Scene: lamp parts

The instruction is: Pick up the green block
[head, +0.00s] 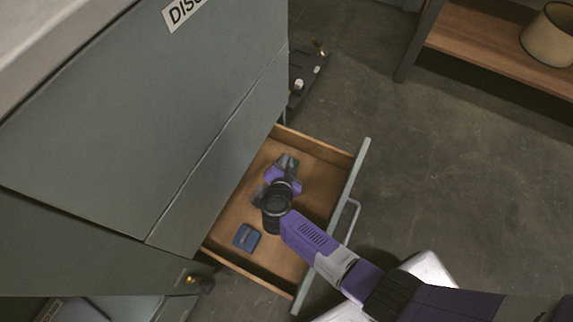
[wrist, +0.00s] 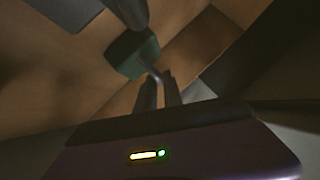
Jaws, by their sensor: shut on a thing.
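The green block (wrist: 130,57) shows in the wrist view as a dark green, rounded piece between the grey fingers of my gripper (wrist: 143,47). My gripper is shut on it. In the head view my gripper (head: 287,168) is inside the open wooden drawer (head: 318,150), toward its back. There the block is mostly hidden by the fingers and wrist, with only a small dark green patch showing. I cannot tell whether the block touches the drawer floor.
A blue block (head: 246,237) lies in the drawer's near left part. The grey cabinet (head: 150,120) stands to the left. The drawer front with its handle (head: 351,222) is under my arm. A shelf (head: 500,55) with a beige lampshade (head: 550,38) stands at upper right.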

